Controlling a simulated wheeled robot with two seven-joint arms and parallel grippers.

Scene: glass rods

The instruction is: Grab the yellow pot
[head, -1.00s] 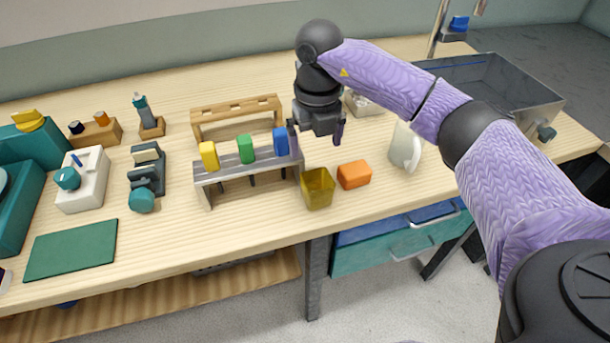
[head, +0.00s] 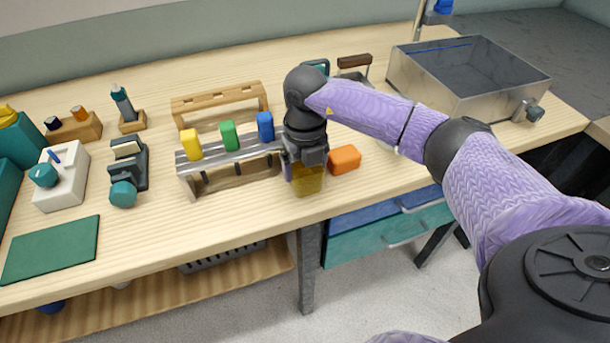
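The yellow pot (head: 308,185) is a small translucent square cup. It stands near the front edge of the wooden bench, between the rod rack and the orange block. My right gripper (head: 306,170) points down right over it and hides its rim and upper part. One finger shows at the pot's left side and the other near its right side. Whether the fingers press on the pot cannot be made out. My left gripper is out of view.
An orange block (head: 344,159) lies close to the right of the pot. The grey rack (head: 230,166) with yellow, green and blue pieces stands close on the left. A metal basin (head: 480,94) is at the back right. A green mat (head: 52,249) lies front left.

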